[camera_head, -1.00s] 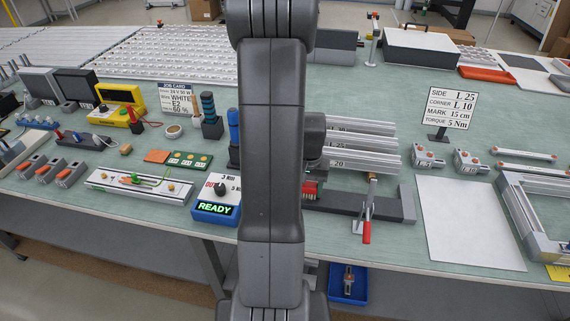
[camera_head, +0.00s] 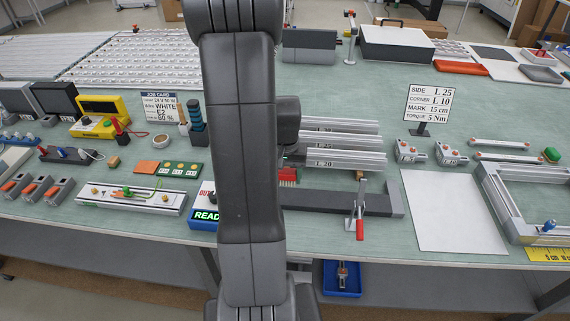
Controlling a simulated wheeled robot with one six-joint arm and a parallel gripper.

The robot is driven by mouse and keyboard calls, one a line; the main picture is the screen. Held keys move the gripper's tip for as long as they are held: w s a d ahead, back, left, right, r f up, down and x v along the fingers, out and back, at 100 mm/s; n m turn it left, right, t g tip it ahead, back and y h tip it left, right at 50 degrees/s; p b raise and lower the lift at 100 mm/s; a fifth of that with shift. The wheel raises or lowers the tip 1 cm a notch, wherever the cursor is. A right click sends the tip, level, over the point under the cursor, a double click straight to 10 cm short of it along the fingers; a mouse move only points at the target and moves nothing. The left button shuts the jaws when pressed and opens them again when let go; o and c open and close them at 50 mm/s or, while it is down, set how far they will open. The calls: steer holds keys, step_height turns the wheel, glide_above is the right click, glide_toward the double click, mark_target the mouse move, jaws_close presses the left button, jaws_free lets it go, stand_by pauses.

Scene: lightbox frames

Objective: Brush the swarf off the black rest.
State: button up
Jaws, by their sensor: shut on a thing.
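The black rest (camera_head: 335,201) is a long dark bar on the bench, with a raised stop at its right end and a red-handled clamp (camera_head: 359,221) near that end. My arm hides its left end. A brush with red bristles (camera_head: 288,177) shows just right of my arm, at the rest's far left edge; I cannot tell whether it touches the rest. My gripper (camera_head: 290,160) is mostly hidden behind my arm, shut on the brush. I cannot make out any swarf on the visible part of the rest.
Aluminium profiles (camera_head: 345,158) lie just behind the rest. A white sheet (camera_head: 452,212) lies to its right, beside a metal frame (camera_head: 512,212). A blue bin (camera_head: 342,279) sits below the bench.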

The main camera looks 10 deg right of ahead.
steer(key=shift+r+p, duration=0.6)
steer(key=shift+r, duration=0.55)
steer(key=shift+f, duration=0.1)
